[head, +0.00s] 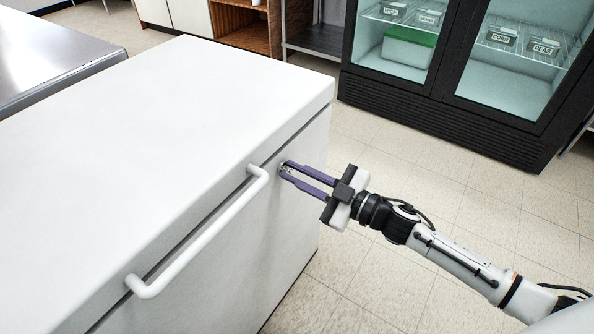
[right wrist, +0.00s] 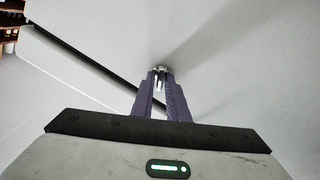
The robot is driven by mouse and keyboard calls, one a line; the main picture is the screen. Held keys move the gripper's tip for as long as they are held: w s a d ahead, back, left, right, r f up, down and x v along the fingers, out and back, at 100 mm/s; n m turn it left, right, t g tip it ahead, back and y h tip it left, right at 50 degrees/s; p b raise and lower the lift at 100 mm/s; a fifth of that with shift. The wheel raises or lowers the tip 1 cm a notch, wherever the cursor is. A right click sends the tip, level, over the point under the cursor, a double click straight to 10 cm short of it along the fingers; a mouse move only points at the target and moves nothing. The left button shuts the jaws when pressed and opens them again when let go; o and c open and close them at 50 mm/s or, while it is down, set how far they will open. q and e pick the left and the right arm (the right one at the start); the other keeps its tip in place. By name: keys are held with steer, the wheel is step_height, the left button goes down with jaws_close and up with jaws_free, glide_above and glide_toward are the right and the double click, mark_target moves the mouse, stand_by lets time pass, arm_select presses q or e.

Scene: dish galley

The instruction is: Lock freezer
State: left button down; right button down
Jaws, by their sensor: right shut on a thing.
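The white chest freezer (head: 265,235) fills the left and middle of the head view. Its lid (head: 190,110) is down, with a thin dark gap under the lid edge. A white bar handle (head: 195,235) is on the front side. A small silver lock piece, which looks like a key (right wrist: 160,76), sits on the front face just below the lid seam. My right gripper (head: 284,169) is at the freezer front, right of the handle, with its purple fingers shut on this piece. The fingertips (right wrist: 160,83) partly hide it. My left gripper is not in view.
A black glass-door fridge (head: 440,105) with labelled bins stands at the back right. A steel counter (head: 50,55) is at the left, beyond the freezer. The tiled floor (head: 430,180) between freezer and fridge is clear apart from my right arm above it.

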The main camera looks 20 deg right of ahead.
steer(key=n, duration=0.2)
steer(key=shift+n, duration=0.4)
steer(key=n, duration=0.2)
steer(key=shift+n, duration=0.4)
steer(key=n, duration=0.4)
steer(key=shift+s+a+f+b, duration=0.1)
steer(key=shift+f+b, duration=0.05)
steer(key=shift+b, duration=0.25)
steer(key=shift+n+b, duration=0.3)
steer(key=shift+n, duration=1.1)
steer(key=c, duration=1.9)
jaws_free()
steer(key=shift+c, duration=0.2)
steer(key=shift+o, duration=0.4)
